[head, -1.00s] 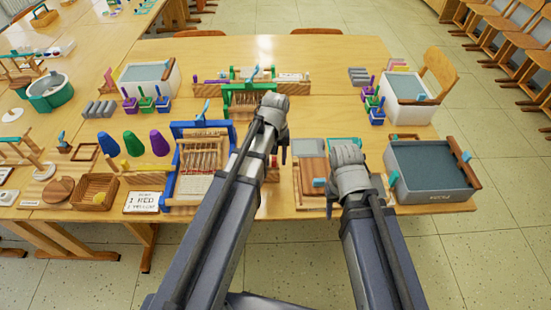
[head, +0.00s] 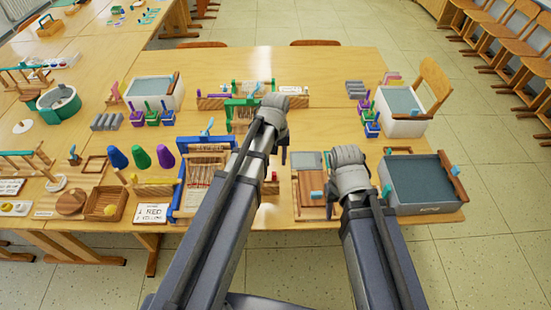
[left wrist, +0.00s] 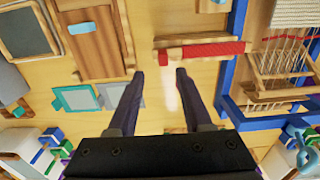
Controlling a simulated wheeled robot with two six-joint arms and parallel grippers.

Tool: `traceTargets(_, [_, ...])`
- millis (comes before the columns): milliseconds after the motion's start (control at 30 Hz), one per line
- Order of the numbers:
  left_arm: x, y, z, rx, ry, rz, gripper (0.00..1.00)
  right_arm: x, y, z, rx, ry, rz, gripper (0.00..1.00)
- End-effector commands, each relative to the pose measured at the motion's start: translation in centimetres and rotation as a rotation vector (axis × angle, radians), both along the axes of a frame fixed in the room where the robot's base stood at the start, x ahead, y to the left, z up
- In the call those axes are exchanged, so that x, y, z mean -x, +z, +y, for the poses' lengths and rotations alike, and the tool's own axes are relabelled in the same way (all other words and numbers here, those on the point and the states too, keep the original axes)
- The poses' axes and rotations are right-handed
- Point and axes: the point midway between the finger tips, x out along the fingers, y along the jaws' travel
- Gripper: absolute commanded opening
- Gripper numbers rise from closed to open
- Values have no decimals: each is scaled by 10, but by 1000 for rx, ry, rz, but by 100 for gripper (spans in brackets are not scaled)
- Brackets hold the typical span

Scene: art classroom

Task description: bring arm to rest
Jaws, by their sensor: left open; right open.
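My left gripper (head: 284,157) is above the front half of the table, just right of the blue-framed loom (head: 207,166). In the left wrist view my left gripper (left wrist: 159,76) has its two dark fingers apart with nothing between them. Below it are a red bar (left wrist: 200,53) on wood and bare table. My right gripper (head: 331,207) is near the table's front edge, between a wooden board (head: 311,186) and a dark-topped box (head: 421,180). Its fingers are partly hidden by my own wrist. I see nothing held in it.
A green-framed loom (head: 243,112) stands behind the left gripper. A wooden basket (head: 105,203), a card (head: 151,213) and coloured cones (head: 141,157) are at the left. White-sided bins (head: 404,108) stand further back. The middle back of the table (head: 330,62) is clear.

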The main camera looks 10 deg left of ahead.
Motion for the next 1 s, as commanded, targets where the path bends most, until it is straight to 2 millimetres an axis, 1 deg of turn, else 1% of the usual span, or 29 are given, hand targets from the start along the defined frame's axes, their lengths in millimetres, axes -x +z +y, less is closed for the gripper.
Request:
traceTargets(233, [0, 0, 0, 0, 0, 0, 50, 0, 0, 0, 0, 0, 0, 50])
traceTargets(300, [5, 0, -4, -3, -17, 2, 50, 0, 0, 0, 0, 0, 0, 50])
traceTargets(367, [19, 0, -16, -10, -66, 6, 50, 0, 0, 0, 0, 0, 0, 50])
traceTargets(533, [82, 0, -63, -50, -322, 29, 50, 0, 0, 0, 0, 0, 0, 50])
traceTargets(600, [105, 0, -76, -68, -422, 38, 50, 0, 0, 0, 0, 0, 0, 50])
traceTargets(700, [129, 1, -89, -86, -532, 49, 50, 0, 0, 0, 0, 0, 0, 50])
traceTargets(833, [143, 1, -96, -100, -603, 56, 50, 0, 0, 0, 0, 0, 0, 50])
traceTargets(1000, [143, 1, -97, -101, -613, 58, 50, 0, 0, 0, 0, 0, 0, 50])
